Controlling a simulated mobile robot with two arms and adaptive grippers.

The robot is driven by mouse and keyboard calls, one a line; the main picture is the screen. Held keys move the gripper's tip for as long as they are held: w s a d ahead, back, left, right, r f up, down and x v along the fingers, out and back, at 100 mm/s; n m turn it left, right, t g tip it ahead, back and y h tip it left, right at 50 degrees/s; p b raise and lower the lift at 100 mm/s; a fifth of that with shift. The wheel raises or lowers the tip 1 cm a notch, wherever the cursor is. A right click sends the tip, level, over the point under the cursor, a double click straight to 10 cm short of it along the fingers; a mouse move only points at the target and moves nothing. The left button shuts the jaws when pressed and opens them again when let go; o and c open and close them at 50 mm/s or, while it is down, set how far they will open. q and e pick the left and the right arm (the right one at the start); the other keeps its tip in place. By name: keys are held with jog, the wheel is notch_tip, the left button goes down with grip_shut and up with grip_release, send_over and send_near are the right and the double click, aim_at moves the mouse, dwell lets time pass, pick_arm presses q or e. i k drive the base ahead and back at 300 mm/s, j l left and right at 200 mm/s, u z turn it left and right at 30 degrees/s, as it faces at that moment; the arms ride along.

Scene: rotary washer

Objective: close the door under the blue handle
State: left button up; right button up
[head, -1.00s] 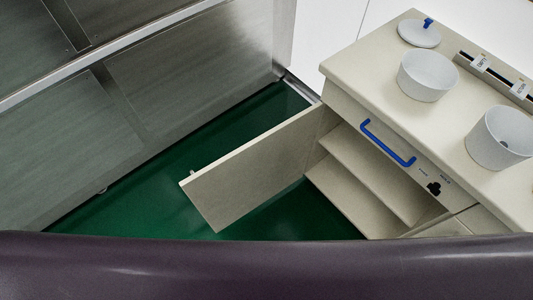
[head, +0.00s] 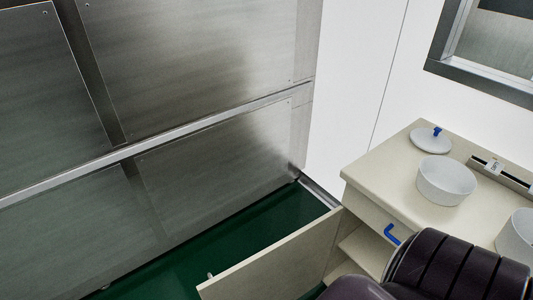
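The cabinet door (head: 280,262) under the blue handle stands wide open, swung out to the left over the green floor. Its lower part is cut off by the picture's bottom edge. A small knob shows near its free end. A shelf (head: 362,243) shows inside the open cabinet. Neither of my grippers is in view.
The counter (head: 385,175) holds a white lid with a blue knob (head: 431,141), a white bowl (head: 446,180) and another white container (head: 517,238). A metal wall (head: 200,90) stands left. Green floor (head: 180,262) between wall and door is clear.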

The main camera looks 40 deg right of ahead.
aim_at(289, 268)
jog(key=i+j+u, duration=0.25)
jog(key=j, duration=0.2)
jog(key=i+j+u, duration=0.25)
jog(key=j, duration=0.2)
jog(key=i+j+u, duration=0.2)
jog(key=j, duration=0.2)
jog(key=i+j+z, duration=0.1)
jog(key=i+z, duration=0.3)
jog(key=i+j+z, duration=0.25)
jog(key=z, duration=0.15)
jog(key=i+z, duration=0.15)
jog(key=z, duration=0.25)
jog(key=i+z, duration=0.2)
jog(key=z, duration=0.2)
jog(key=i+z, duration=0.15)
jog(key=z, duration=0.25)
jog(key=i+j+z, duration=0.15)
jog(key=z, duration=0.3)
jog(key=i+j+z, duration=0.15)
jog(key=z, duration=0.25)
jog(key=i+j+z, duration=0.15)
jog(key=z, duration=0.3)
jog(key=i+j+z, duration=0.25)
jog(key=z, duration=0.25)
jog(key=i+j+z, duration=0.15)
jog(key=z, duration=0.3)
jog(key=j+z, duration=0.45)
jog(key=i, duration=0.05)
